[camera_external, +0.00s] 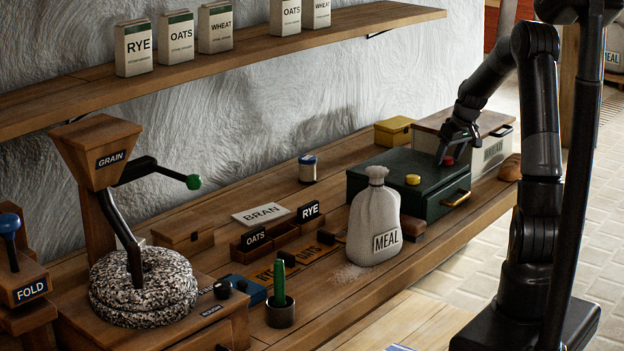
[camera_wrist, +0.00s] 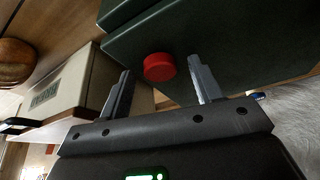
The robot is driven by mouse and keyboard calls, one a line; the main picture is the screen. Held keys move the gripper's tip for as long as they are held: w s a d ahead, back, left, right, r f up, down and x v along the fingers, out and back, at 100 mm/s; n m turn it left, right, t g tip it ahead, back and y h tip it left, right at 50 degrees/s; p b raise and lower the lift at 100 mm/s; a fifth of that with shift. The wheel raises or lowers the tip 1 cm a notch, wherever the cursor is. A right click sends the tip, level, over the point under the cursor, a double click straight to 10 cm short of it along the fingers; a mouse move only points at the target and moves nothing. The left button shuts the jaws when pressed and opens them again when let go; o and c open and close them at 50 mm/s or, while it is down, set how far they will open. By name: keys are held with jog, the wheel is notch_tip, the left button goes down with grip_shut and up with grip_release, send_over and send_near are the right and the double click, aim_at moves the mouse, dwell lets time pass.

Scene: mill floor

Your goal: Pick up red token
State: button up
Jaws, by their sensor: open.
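The red token (camera_external: 448,161) is a small round disc on top of the dark green box (camera_external: 362,183), near the box's far right part. In the wrist view the red token (camera_wrist: 159,67) lies on the green surface (camera_wrist: 235,40), between and just beyond my fingertips. My gripper (camera_external: 445,157) is open and points down at the token in the external view. In the wrist view my gripper's two fingers (camera_wrist: 160,75) stand apart on either side of the token, with nothing held. Whether a finger touches the token cannot be told.
A yellow token (camera_external: 412,179) lies on the same green box. A MEAL sack (camera_external: 374,225) stands in front of it. A cream box (camera_external: 490,152) with a wooden lid is behind right, beside a yellow box (camera_external: 393,131). A bread loaf (camera_external: 510,167) is at the right.

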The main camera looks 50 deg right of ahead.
jog(key=c, duration=1.1)
jog(key=shift+o, duration=0.2)
